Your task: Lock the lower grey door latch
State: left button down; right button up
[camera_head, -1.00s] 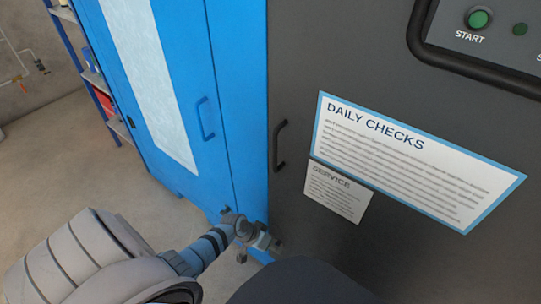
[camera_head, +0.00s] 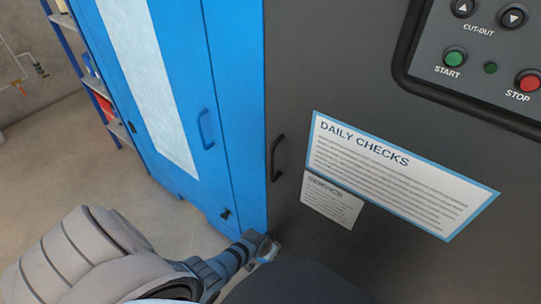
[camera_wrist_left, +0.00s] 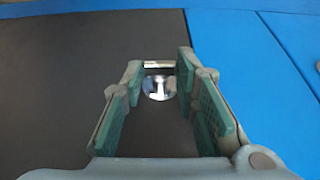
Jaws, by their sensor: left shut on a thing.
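The dark grey door (camera_head: 400,130) stands right of the blue cabinet, with a black bar handle (camera_head: 277,157) near its left edge. The lower latch (camera_wrist_left: 158,85), a shiny metal piece with a round base and a short bar, is on the dark grey surface in the left wrist view. My left gripper (camera_head: 266,250) is low beside the door's left edge. In the left wrist view its green-padded fingers (camera_wrist_left: 160,70) stand on both sides of the latch and are shut on it. In the head view the latch is mostly hidden by the gripper. My right gripper is not in view.
The blue cabinet door (camera_head: 228,110) has a blue handle (camera_head: 205,130) and a small black fitting (camera_head: 225,214) low down. A control panel (camera_head: 490,60) is at upper right. A "Daily checks" sign (camera_head: 395,180) is on the grey door. Open floor (camera_head: 60,160) lies left.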

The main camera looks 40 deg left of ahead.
pick_arm(q)
jog(key=c, duration=1.2)
grip_release()
jog(key=shift+c, duration=0.2)
jog(key=shift+r, duration=0.1)
jog(key=v, duration=1.1)
jog(key=shift+s+r, duration=0.25)
jog(key=shift+r, duration=0.1)
jog(key=shift+w, duration=0.1)
